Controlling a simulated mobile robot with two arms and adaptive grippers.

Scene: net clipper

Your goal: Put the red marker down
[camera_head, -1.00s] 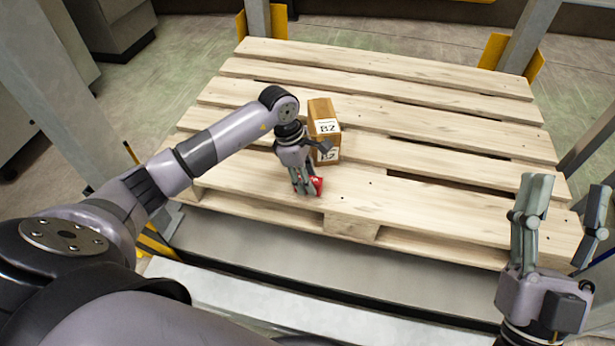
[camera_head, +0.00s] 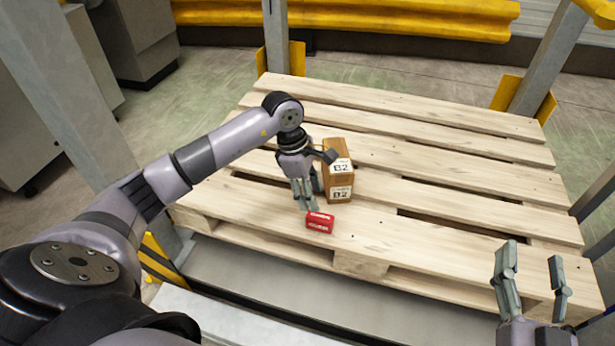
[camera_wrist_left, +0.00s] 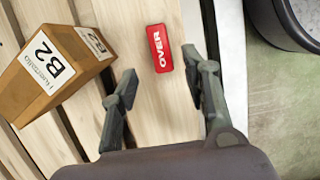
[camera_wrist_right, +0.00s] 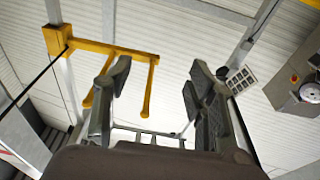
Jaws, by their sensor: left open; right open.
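The red marker (camera_head: 320,222) is a small red block with white lettering. It lies on the front board of the wooden pallet (camera_head: 430,215). In the left wrist view the red marker (camera_wrist_left: 159,48) lies ahead of my fingertips and between their lines, apart from both. My left gripper (camera_head: 306,205) is open and empty, just behind and left of the marker; its open fingers also show in the left wrist view (camera_wrist_left: 160,85). My right gripper (camera_head: 532,265) is open and empty at the lower right, its fingers pointing up.
A brown carton (camera_head: 338,170) labelled B2 stands on the pallet right beside my left gripper. Grey posts (camera_head: 275,40) with yellow feet stand behind the pallet. The pallet boards right of the carton are clear.

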